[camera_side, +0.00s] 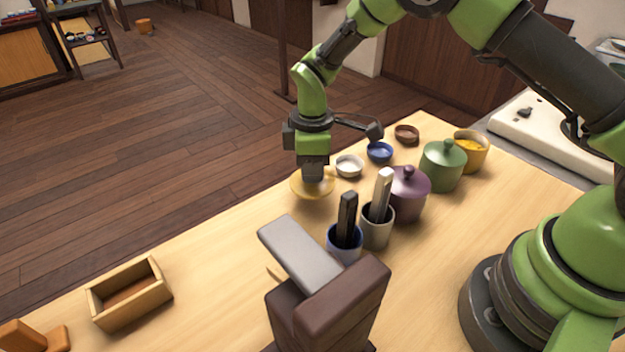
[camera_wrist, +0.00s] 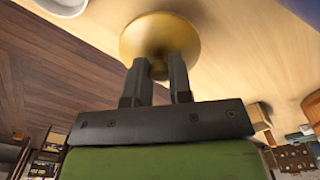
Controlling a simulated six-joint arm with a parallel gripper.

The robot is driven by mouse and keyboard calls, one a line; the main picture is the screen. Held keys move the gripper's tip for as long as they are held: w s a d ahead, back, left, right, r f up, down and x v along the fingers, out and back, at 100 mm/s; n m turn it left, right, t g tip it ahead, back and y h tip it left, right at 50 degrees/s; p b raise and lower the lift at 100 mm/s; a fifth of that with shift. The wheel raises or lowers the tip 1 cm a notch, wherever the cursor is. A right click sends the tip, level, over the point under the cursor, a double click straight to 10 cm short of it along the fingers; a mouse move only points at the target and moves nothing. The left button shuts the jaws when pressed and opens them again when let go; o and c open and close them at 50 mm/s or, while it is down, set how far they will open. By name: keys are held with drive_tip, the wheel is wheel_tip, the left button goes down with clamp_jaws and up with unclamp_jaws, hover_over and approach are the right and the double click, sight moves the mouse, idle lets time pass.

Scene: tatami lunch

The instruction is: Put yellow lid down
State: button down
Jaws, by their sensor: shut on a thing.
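The yellow lid (camera_side: 313,187) is under my gripper (camera_side: 314,176) near the far left edge of the table in the side view. In the wrist view the round yellow lid (camera_wrist: 160,38) sits at the tips of my gripper (camera_wrist: 158,70), whose two fingers are closed around its knob. The lid is on or just above the wood; I cannot tell which. A yellow pot (camera_side: 470,152) stands uncovered at the right of the table, with yellow contents showing.
A green lidded pot (camera_side: 441,170) and a purple lidded pot (camera_side: 408,195) stand right of the lid. A white bowl (camera_side: 348,166), blue bowl (camera_side: 379,152) and brown bowl (camera_side: 407,134) line the far edge. Two utensil cups (camera_side: 376,230) stand nearer. Bare wood lies left, before a wooden box (camera_side: 130,295).

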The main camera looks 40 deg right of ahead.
drive_tip(key=shift+f, duration=1.6)
drive_tip(key=shift+f, duration=0.1)
drive_tip(key=c, duration=1)
unclamp_jaws()
drive_tip(key=shift+c, duration=0.2)
